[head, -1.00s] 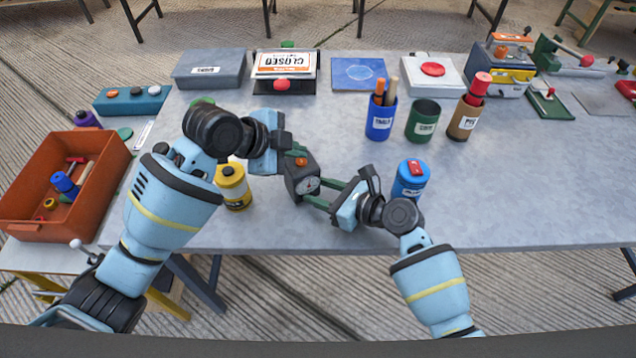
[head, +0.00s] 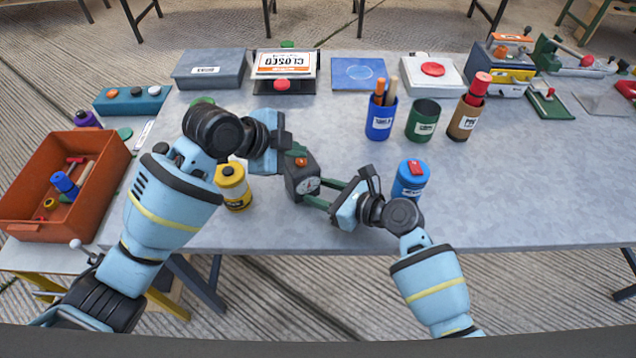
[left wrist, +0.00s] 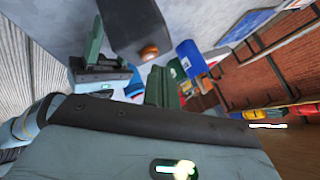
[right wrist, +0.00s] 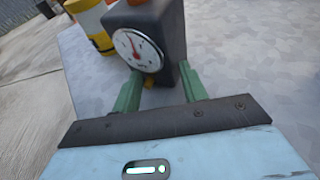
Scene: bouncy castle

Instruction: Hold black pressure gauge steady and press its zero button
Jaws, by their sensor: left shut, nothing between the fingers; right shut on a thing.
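The black pressure gauge (head: 302,184) is a dark box with a white round dial and an orange button (head: 300,162) on top. The dial faces my right wrist camera (right wrist: 138,49). My right gripper (head: 317,193) is shut on the gauge, with green fingers at its sides. My left gripper (head: 296,150) is shut and empty, just above and behind the gauge in the head view. In the left wrist view, the orange button (left wrist: 149,52) shows close to the green left fingertips (left wrist: 157,72); I cannot tell whether they touch.
A yellow can (head: 233,188) stands left of the gauge and a blue can (head: 410,180) stands right. Blue, green and brown cups (head: 423,122) are farther back. An orange bin (head: 110,190) is at the left. The grey table (head: 480,205) is clear at front right.

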